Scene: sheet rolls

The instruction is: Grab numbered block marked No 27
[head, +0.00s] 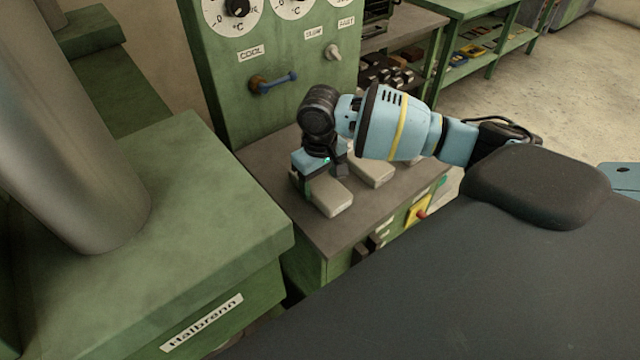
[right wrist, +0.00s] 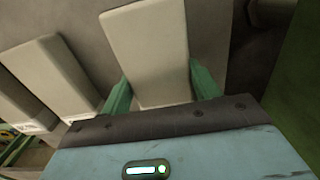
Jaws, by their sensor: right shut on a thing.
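Several pale, rounded blocks lie in a row on the brown top of a green machine cabinet in the head view. My right gripper (head: 318,181) is over the nearest block (head: 333,200). In the right wrist view its green fingers stand on either side of this block (right wrist: 150,48), shut on it. A second block (head: 372,174) lies just to the right in the head view; it also shows in the right wrist view (right wrist: 62,72). I can read no number on any block, so I cannot tell which is No 27. My left gripper is not in view.
The cabinet top (head: 275,170) is bare left of the gripper. Behind it rises a green panel (head: 265,95) with dials, a blue-handled lever (head: 275,82) and a small knob (head: 332,51). A green box (head: 150,190) labelled Halbronn with a metal cylinder (head: 70,120) stands at left.

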